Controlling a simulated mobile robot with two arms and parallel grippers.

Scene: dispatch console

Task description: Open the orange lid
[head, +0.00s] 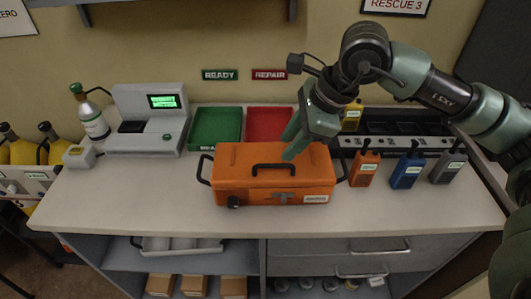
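The orange case (232,196) stands on the console top with its orange lid (232,160) down. The lid has a black handle (273,166) on top, and a grey latch (283,197) shows on the front. Black side handles stick out at both ends. My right gripper (287,148) reaches in from the upper right, its green fingers pointing down-left just above the rear middle of the lid, behind the handle. The two fingertips look apart with nothing between them. Whether they touch the lid is unclear. My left gripper is out of view.
Behind the case lie a green tray (216,127) and a red tray (268,122). Orange, blue and grey radios (407,172) stand to the right before a dark charging rack (400,140). A grey device (150,120) and a bottle (92,118) are left. The front-left counter (120,195) is clear.

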